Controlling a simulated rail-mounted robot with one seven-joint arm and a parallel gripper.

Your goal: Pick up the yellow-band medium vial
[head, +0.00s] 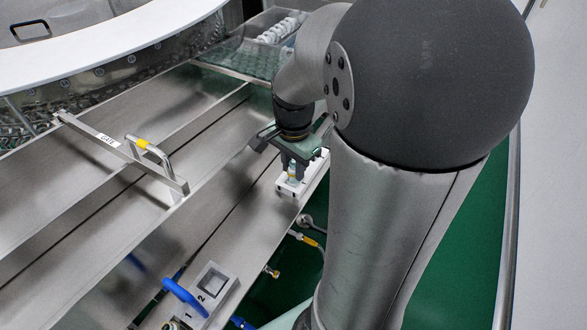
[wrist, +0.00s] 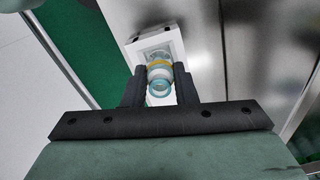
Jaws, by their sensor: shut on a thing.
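The yellow-band medium vial (wrist: 159,80) is a clear vial with a bluish rim and a yellow band. It stands between the two dark fingers of my gripper (wrist: 160,88) in the wrist view, and the fingers are shut on it. In the head view my gripper (head: 292,168) points down over a white holder (head: 287,186) at the edge of the steel bench, and only a small part of the vial (head: 292,170) shows between the fingers. The white holder also shows behind the vial in the wrist view (wrist: 173,38). I cannot tell whether the vial's base is still inside the holder.
A steel gate bar (head: 115,150) with a yellow-marked handle crosses the bench at left. A numbered block (head: 212,283) with a blue handle (head: 184,297) stands at the front. A bin of white items (head: 277,27) is at the back. Bare steel lies between.

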